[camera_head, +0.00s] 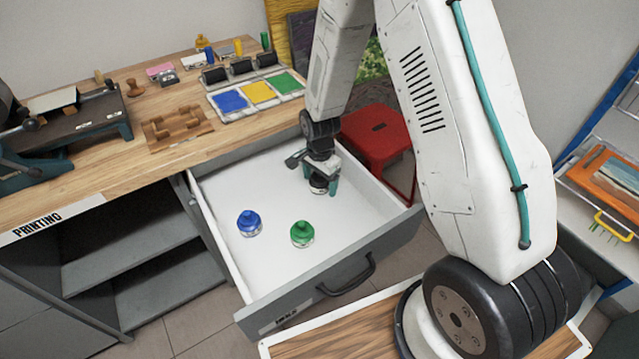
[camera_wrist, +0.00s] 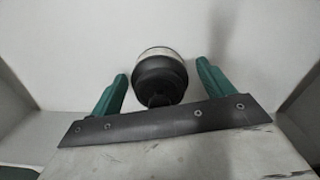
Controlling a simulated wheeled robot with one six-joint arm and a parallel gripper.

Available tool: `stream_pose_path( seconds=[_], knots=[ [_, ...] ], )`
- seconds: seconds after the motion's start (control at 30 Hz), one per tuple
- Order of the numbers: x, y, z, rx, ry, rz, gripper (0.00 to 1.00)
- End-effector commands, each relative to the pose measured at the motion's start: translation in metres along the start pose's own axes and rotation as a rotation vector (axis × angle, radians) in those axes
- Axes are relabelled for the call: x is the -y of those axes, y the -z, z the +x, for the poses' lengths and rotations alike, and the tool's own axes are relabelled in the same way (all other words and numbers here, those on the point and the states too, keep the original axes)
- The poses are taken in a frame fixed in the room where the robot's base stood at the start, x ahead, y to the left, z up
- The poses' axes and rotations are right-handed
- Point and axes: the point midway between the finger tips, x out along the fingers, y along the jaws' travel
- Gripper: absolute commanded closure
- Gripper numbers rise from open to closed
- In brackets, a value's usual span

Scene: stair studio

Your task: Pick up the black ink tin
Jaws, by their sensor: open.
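The black ink tin (camera_wrist: 160,78) stands in the open white drawer, with a dark body and a pale band at its far edge in the wrist view. My gripper (camera_wrist: 161,82) is open, with one green finger on each side of the tin. Small gaps show between the fingers and the tin. In the head view my gripper (camera_head: 325,184) is low in the back right part of the drawer, and the tin (camera_head: 319,184) is mostly hidden by it.
A blue ink tin (camera_head: 249,223) and a green ink tin (camera_head: 302,234) stand in the same drawer (camera_head: 237,190), left and in front of my gripper. Drawer walls are close on the right and back. A red stool (camera_head: 375,135) stands behind the drawer.

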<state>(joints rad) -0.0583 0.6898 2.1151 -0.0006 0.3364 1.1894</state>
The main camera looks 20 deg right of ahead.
Motion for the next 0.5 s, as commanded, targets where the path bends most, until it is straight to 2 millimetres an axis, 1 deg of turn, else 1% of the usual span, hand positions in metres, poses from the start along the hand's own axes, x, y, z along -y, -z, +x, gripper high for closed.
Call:
stream_pose_path(
  seconds=[0.1, 0.13, 0.17, 0.2, 0.27, 0.3, 0.33, 0.5],
  knots=[
    [0.0001, 0.0000, -0.0005, 0.000, 0.000, 0.000, 0.20],
    [0.0001, -0.0001, -0.0005, 0.000, 0.000, 0.000, 0.25],
    [0.0001, -0.0001, -0.0005, 0.000, 0.000, 0.000, 0.34],
    [0.0001, -0.0001, -0.0006, 0.000, 0.000, 0.000, 0.45],
    [0.0001, -0.0001, -0.0006, 0.000, 0.000, 0.000, 0.61],
    [0.0001, -0.0001, -0.0007, 0.000, 0.000, 0.000, 0.72],
    [0.0001, -0.0001, -0.0007, 0.000, 0.000, 0.000, 0.78],
    [0.0003, 0.0000, -0.0010, 0.000, 0.001, 0.000, 0.79]
  ],
)
